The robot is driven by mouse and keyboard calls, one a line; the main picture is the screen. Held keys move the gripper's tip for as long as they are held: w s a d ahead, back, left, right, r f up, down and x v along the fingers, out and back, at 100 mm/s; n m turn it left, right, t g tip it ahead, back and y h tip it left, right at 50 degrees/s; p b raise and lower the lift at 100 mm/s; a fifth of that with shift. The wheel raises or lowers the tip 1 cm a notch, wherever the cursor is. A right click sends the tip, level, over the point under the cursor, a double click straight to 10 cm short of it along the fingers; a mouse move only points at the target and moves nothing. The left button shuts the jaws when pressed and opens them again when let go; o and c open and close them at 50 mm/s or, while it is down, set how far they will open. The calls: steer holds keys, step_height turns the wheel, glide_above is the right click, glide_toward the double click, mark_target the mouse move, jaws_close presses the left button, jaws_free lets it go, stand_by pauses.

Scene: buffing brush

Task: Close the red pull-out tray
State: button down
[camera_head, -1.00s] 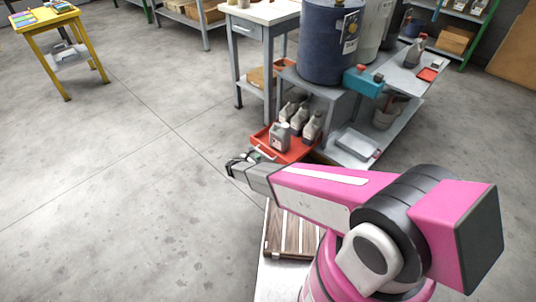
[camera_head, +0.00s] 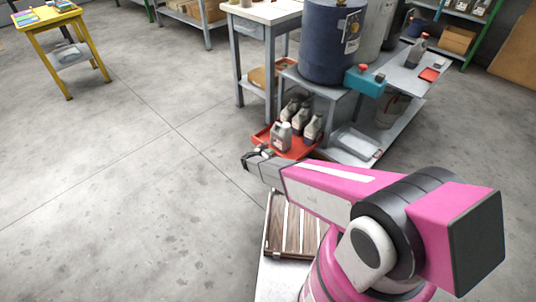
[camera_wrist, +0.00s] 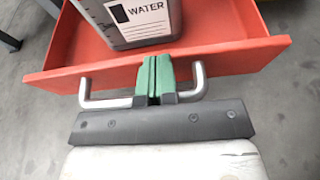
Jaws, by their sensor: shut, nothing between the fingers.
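The red pull-out tray (camera_head: 266,135) is out from under the grey bench, with several grey bottles on it. In the wrist view its red front panel (camera_wrist: 225,60) spans the picture, with a grey bar handle (camera_wrist: 100,102) on it. My gripper (camera_head: 247,160) is at the tray's front. In the wrist view the green fingertips of my gripper (camera_wrist: 155,72) are together and empty, in front of the panel between the two ends of the handle. The middle of the handle is hidden by my gripper. I cannot tell whether the fingertips touch the panel.
A bottle labelled WATER (camera_wrist: 130,20) stands in the tray just behind the panel. The grey bench (camera_head: 330,90) carries a dark blue drum (camera_head: 328,45). A wooden slatted pallet (camera_head: 290,228) lies near my base.

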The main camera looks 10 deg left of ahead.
mark_target(303, 127)
steer(key=shift+w, duration=0.1)
steer(key=w+d, duration=0.6)
steer(key=w, duration=0.2)
steer(key=w+d, duration=0.6)
steer(key=w, duration=0.1)
steer(key=w+d, duration=0.6)
steer(key=w, duration=0.2)
steer(key=shift+w+d, duration=0.3)
steer(key=shift+w, duration=0.05)
steer(key=v, duration=1)
steer(key=s+d+r+m+g, duration=0.8)
steer(key=s+d+r+m, duration=0.7)
steer(key=s+r, duration=0.3)
steer(key=s+r+m+g+y, duration=0.1)
steer(key=s+r+m+y, duration=0.3)
steer(key=s, duration=0.7)
steer(key=s+r+m+g+y, duration=0.2)
steer(key=s+r+m+y, duration=0.3)
steer(key=s+r+m, duration=0.4)
step_height(303, 127, up, 2)
steer(key=shift+s+d+r+g, duration=0.1)
steer(key=shift+s+d+g, duration=0.2)
steer(key=shift+s, duration=0.85)
